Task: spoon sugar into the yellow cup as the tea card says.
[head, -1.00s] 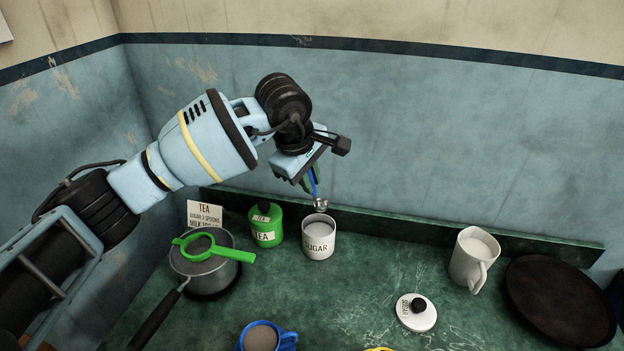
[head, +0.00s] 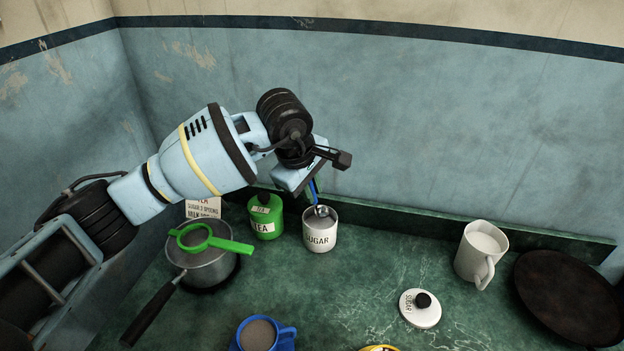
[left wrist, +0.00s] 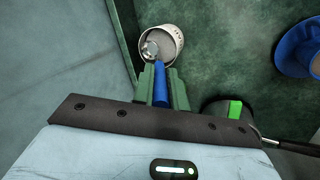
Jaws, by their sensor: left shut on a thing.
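My left gripper (head: 312,190) is shut on the blue handle of a spoon (head: 321,211), above the back of the counter. The spoon's metal bowl points down at the mouth of the white sugar pot (head: 319,237); I cannot tell whether it touches the sugar. In the left wrist view, the spoon bowl (left wrist: 150,48) overlaps the open sugar pot (left wrist: 176,40). The tea card (head: 203,208) stands behind the saucepan, partly hidden; it has sugar and milk lines, too small to read surely. Only a yellow rim (head: 379,348), perhaps the yellow cup, shows at the bottom edge.
A saucepan (head: 196,270) with a green strainer (head: 228,245) across it stands left. A green tea tin (head: 265,218) is beside the sugar pot. A blue mug (head: 284,341), the sugar lid (head: 420,315), a white jug (head: 473,260) and a dark pan (head: 570,297) occupy the front and right.

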